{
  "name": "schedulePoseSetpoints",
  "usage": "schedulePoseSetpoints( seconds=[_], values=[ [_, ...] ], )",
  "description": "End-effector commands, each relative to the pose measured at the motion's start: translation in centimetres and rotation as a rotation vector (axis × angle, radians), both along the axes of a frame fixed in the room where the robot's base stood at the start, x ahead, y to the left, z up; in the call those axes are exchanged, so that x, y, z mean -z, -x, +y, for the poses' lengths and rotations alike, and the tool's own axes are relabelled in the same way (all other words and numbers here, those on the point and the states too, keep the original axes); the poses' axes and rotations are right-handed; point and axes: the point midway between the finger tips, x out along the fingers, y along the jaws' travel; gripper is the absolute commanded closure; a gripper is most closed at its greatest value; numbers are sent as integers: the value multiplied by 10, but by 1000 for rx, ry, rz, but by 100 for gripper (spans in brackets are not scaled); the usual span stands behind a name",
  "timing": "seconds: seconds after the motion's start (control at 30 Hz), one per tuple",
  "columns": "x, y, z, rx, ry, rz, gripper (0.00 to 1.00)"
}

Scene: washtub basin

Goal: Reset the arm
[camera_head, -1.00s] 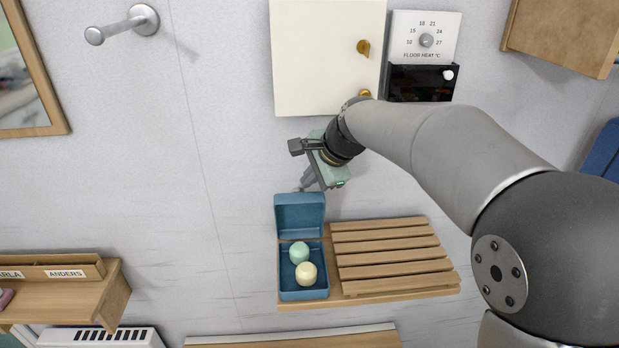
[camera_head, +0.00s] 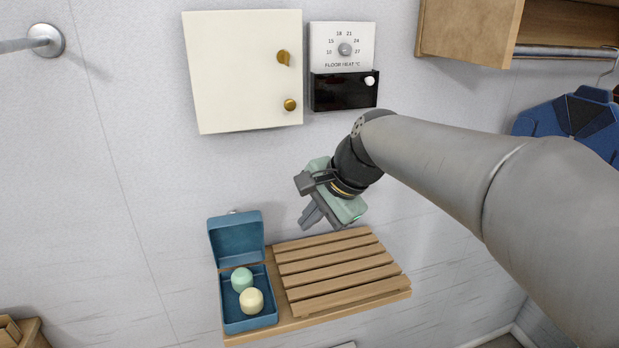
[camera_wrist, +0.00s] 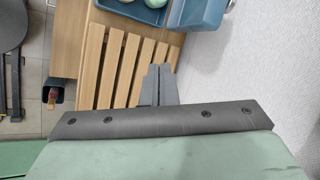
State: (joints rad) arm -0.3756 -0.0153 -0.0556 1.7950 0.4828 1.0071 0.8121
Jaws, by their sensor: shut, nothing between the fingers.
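My gripper (camera_head: 312,217) is shut and empty, in the air in front of the wall, above the slatted wooden shelf (camera_head: 335,272) and to the upper right of the blue box. In the wrist view its closed fingers (camera_wrist: 159,85) point toward the shelf slats (camera_wrist: 117,65). My arm reaches in from the right.
An open blue box (camera_head: 238,240) holds a green round piece (camera_head: 241,279) and a cream one (camera_head: 251,301) on the shelf's left. A white cabinet (camera_head: 235,70) and a floor-heat dial panel (camera_head: 343,45) with a black box (camera_head: 345,90) are on the wall above. A blue garment (camera_head: 565,120) hangs right.

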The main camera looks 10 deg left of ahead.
Motion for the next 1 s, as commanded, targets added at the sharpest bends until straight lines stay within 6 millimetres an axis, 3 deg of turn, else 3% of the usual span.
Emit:
schedulePoseSetpoints(
  seconds=[0.17,0.3,0.43,0.5,0.63,1.0],
  values=[
    [55,45,-82,-138,205,-42,100],
    [107,102,-148,-323,388,-48,100],
    [146,153,-190,-489,506,-27,100],
    [161,174,-205,-559,546,-14,100],
    [176,197,-219,-640,584,1,100],
    [179,201,-221,-660,592,5,100]
  ],
)
